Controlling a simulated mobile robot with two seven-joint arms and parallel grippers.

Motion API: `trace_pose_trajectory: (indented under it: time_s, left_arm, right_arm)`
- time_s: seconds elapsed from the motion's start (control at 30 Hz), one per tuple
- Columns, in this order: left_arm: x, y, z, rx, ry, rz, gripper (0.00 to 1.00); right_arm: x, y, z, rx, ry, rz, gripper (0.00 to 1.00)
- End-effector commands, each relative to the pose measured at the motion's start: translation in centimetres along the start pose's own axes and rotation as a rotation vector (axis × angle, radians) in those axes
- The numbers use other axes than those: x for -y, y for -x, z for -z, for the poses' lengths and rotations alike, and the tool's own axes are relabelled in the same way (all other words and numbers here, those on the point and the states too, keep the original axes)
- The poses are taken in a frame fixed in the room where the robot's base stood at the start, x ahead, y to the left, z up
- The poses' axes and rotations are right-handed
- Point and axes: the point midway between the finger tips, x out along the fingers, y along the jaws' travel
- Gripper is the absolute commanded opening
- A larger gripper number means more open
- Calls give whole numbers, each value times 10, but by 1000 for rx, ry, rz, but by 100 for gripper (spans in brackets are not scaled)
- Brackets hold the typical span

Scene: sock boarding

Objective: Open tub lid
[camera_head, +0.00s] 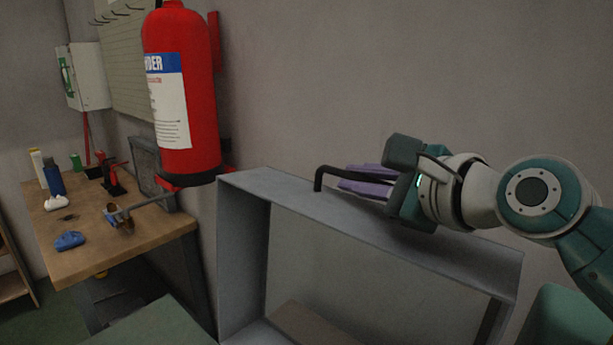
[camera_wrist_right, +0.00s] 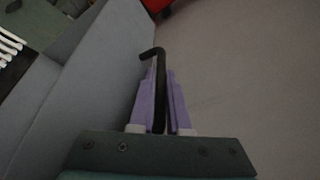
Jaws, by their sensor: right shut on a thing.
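The rest of the bar is hidden by the gripper. My left gripper is not in view.
A red fire extinguisher (camera_head: 182,95) hangs on the wall, left of the frame. A wooden bench (camera_head: 100,245) at the left holds bottles, a blue item (camera_head: 69,240) and tools. The wall (camera_head: 400,80) above the frame is bare.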

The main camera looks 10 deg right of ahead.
Motion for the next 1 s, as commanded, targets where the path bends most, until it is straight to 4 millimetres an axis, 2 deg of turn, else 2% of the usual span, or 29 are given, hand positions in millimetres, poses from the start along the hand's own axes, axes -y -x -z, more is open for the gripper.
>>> trace_pose_trajectory:
  time_s: [0.77, 0.87, 1.0]
  left_arm:
    - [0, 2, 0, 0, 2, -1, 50]
    - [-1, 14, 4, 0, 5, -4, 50]
    - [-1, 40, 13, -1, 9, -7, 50]
  right_arm:
    - [0, 1, -1, 0, 1, 1, 0]
    - [-3, 5, -12, 1, 20, 6, 0]
    - [-14, 16, -39, 4, 81, 31, 0]
